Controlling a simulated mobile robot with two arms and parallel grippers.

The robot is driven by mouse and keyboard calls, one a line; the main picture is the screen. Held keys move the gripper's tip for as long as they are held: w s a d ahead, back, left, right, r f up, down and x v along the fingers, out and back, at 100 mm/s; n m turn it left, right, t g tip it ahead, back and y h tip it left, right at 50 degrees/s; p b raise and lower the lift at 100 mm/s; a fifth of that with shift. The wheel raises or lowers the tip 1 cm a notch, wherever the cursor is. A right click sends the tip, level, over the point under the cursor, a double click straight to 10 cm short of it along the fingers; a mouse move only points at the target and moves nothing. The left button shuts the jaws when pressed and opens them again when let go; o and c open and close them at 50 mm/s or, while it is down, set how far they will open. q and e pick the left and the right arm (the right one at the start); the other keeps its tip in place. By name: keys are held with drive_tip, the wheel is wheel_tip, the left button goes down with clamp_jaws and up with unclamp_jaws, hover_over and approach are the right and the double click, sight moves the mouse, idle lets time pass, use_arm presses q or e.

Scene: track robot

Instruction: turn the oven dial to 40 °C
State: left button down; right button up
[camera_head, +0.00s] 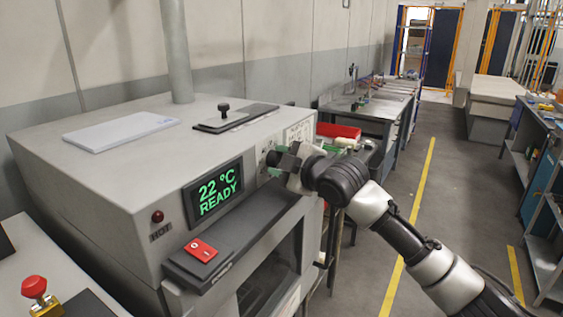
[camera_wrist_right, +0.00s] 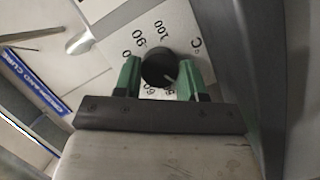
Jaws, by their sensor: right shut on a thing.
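The grey oven (camera_head: 130,170) stands at the left in the head view. Its display (camera_head: 216,193) reads "22 °C READY" in green. My right gripper (camera_head: 272,160) is at the right end of the oven's front, and the dial is hidden behind it there. In the right wrist view the round black dial (camera_wrist_right: 158,67) sits between the two green fingers, which are shut on it. The marks 100, 90 and °C show on the white scale plate (camera_wrist_right: 170,28). A short pale line on the dial points to the lower right, toward partly hidden numbers. My left gripper is not in view.
A red switch (camera_head: 201,250) sits on the ledge under the display, with a dark HOT lamp (camera_head: 157,216) to its left. A red emergency button (camera_head: 34,287) is at lower left. Workbenches (camera_head: 372,105) stand beyond; the floor aisle (camera_head: 450,190) at right is clear.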

drive_tip(key=o, duration=0.9)
drive_tip(key=shift+b+v, duration=1.25)
drive_tip(key=shift+v, duration=4.2)
